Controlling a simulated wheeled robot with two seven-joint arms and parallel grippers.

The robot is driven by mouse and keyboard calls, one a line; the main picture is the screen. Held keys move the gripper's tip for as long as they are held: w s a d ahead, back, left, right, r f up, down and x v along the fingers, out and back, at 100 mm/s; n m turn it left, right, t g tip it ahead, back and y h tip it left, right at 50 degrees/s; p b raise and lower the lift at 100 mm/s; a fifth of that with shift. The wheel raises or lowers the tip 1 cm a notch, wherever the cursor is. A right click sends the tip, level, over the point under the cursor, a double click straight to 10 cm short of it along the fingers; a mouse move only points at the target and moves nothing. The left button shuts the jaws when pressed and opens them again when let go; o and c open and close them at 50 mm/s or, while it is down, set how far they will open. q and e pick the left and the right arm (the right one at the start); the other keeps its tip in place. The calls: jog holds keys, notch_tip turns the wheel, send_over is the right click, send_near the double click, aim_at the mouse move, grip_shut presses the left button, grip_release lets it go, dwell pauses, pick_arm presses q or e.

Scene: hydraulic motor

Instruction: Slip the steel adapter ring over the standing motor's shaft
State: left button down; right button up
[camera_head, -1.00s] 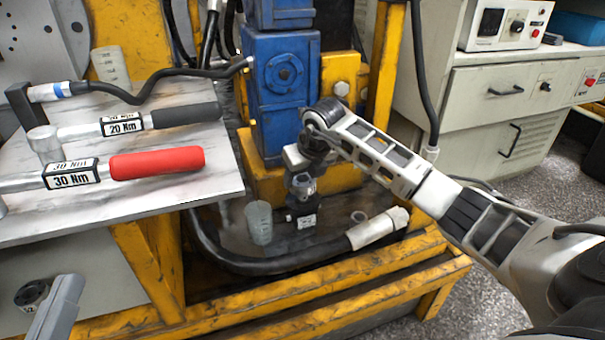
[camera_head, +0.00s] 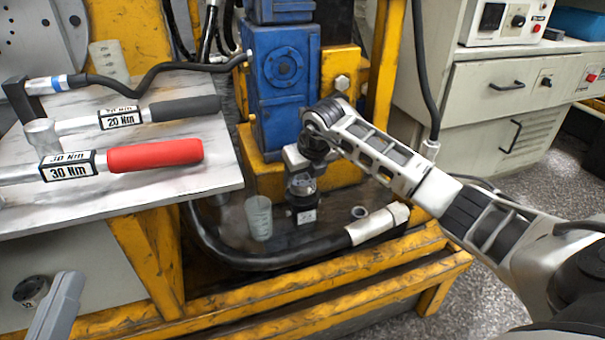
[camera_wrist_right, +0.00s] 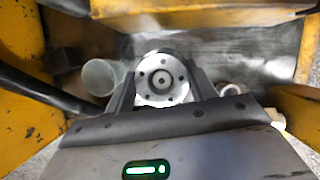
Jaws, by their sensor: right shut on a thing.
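The standing motor (camera_head: 306,215) is a small dark body with a white label, upright on the base of the yellow stand. My right gripper (camera_head: 302,182) points down directly above it. It is shut on the steel adapter ring (camera_wrist_right: 149,91), a light grey disc with several small holes, seen between the fingers in the right wrist view (camera_wrist_right: 160,88). A round shaft-like end (camera_wrist_right: 162,80) shows at the disc's centre. I cannot tell how far the ring is over the shaft. Part of my left gripper (camera_head: 57,308) shows at the lower left; its jaw opening is not clear.
A translucent cup (camera_head: 259,218) stands left of the motor and a small metal ring (camera_head: 359,211) lies to its right. A black hose (camera_head: 275,262) curves in front. The blue machine (camera_head: 282,75) rises behind. Torque wrenches (camera_head: 155,155) lie on the left table.

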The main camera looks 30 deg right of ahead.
jog(key=shift+f+b, duration=0.3)
jog(key=shift+f, duration=0.3)
jog(key=o, duration=1.5)
jog(key=shift+c, duration=0.2)
jog(key=o, duration=0.4)
jog(key=shift+f, duration=0.1)
